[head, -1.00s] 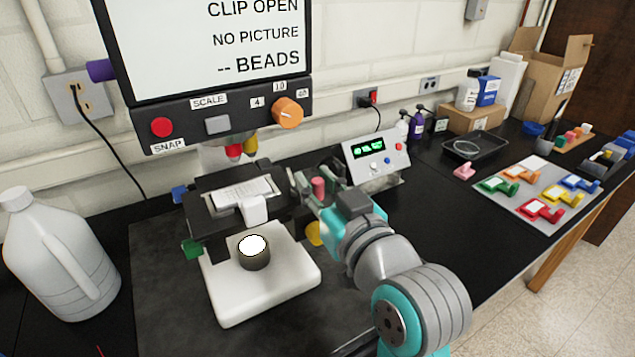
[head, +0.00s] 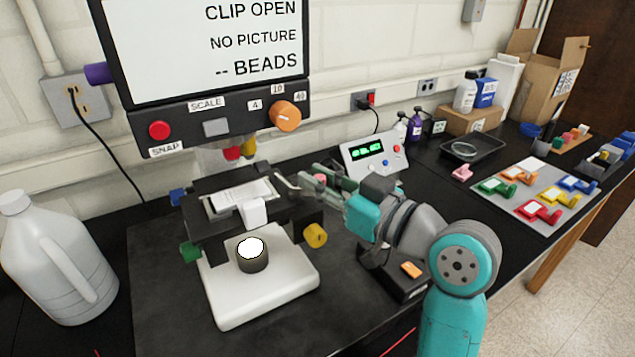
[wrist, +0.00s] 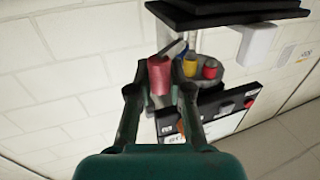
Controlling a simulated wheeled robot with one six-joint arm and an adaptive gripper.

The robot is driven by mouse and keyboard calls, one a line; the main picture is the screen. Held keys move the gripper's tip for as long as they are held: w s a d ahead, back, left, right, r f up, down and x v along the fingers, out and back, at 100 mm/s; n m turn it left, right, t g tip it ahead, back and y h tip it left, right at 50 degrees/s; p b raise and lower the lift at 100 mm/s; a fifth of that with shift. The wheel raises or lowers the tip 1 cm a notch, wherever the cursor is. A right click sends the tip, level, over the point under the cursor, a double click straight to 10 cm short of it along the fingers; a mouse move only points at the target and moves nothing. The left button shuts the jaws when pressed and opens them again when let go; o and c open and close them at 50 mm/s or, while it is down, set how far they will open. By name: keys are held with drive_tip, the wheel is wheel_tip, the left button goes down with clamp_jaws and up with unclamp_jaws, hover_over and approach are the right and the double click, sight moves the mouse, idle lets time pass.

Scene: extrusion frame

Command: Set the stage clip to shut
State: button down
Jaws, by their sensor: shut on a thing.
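The stage clip is a thin metal lever with a red knob (head: 320,179) at the right edge of the microscope's black stage. In the wrist view the red knob (wrist: 160,76) stands between my two fingers, with a grey metal strip behind its top. My gripper (head: 313,181) is shut on this knob. The fingers partly hide the knob and lever in the head view. A slide (head: 240,195) lies on the stage. The screen (head: 210,45) above reads CLIP OPEN, NO PICTURE and -- BEADS.
A control box (head: 374,158) with a green display stands just behind my gripper. A yellow knob (head: 315,235) sits below the stage. A small black box (head: 407,272) with an orange switch lies near my arm. A jug (head: 60,265) stands far left. The right bench holds a tray of coloured clips (head: 540,192).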

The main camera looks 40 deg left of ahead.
drive_tip(key=n+g, duration=0.1)
drive_tip(key=g, duration=0.1)
drive_tip(key=w+n+g, duration=0.1)
drive_tip(key=n+g, duration=0.1)
drive_tip(key=a+n+g, duration=0.1)
drive_tip(key=g, duration=0.1)
drive_tip(key=shift+w+g+h, duration=0.2)
drive_tip(key=shift+g+h, duration=0.2)
drive_tip(key=shift+w+a+n+g+h, duration=0.15)
drive_tip(key=shift+a+n+g+h, duration=0.15)
drive_tip(key=shift+n+g+h, duration=0.45)
drive_tip(key=shift+w+a+n+g+h, duration=0.1)
drive_tip(key=shift+a+n+g+h, duration=0.2)
drive_tip(key=shift+n+g, duration=0.85)
drive_tip(key=shift+g, duration=0.5)
drive_tip(key=c, duration=1.1)
unclamp_jaws()
drive_tip(key=shift+o, duration=0.2)
drive_tip(key=v, duration=1.2)
